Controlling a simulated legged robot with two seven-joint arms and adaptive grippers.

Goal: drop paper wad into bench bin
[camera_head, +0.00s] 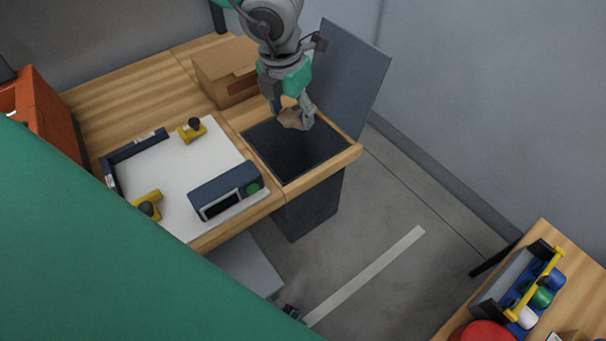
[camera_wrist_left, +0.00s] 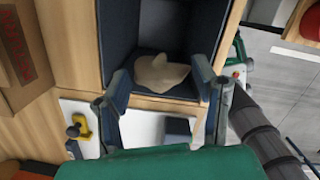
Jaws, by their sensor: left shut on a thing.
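The crumpled tan paper wad (camera_head: 290,119) is between the fingers of my left gripper (camera_head: 296,113), which is shut on it. The wad also shows in the left wrist view (camera_wrist_left: 160,73), between the fingertips (camera_wrist_left: 160,80) with the dark bin interior behind it. The bench bin (camera_head: 313,205) is a dark box set into the end of the wooden bench, with its top open. The wad and gripper are over the back part of the opening. The grey-blue lid (camera_head: 347,80) stands raised behind the bin. My right gripper is not seen.
A cardboard box (camera_head: 226,72) stands beside the bin. A white board (camera_head: 185,180) with yellow clamps and a blue device (camera_head: 226,192) lies on the bench to the left. An orange crate (camera_head: 45,115) is far left. A tool caddy (camera_head: 520,285) stands on another table, lower right.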

